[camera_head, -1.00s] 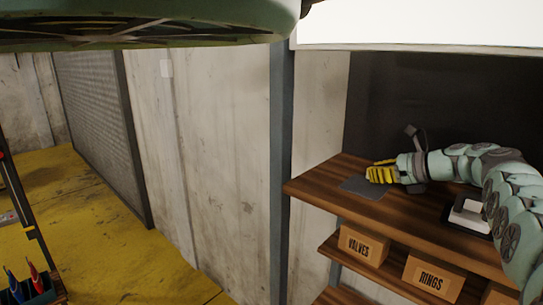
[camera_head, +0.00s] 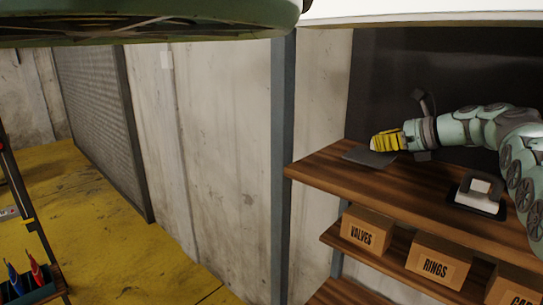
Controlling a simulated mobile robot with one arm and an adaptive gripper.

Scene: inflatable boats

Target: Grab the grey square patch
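The grey square patch (camera_head: 368,158) shows as a thin flat sheet near the left end of the top wooden shelf (camera_head: 420,190). My gripper (camera_head: 385,142), with yellow fingers, comes in from the right and is at the patch's right back edge. The fingers look shut on that edge, though the contact itself is too small to see clearly. The patch appears slightly raised off the shelf; the gap beneath it is hard to judge.
A white block on a dark tray (camera_head: 478,204) stands on the top shelf below my arm. Boxes marked VALVES (camera_head: 366,228) and RINGS (camera_head: 440,258) sit on the shelf below. A metal post (camera_head: 282,160) stands at the shelf's left.

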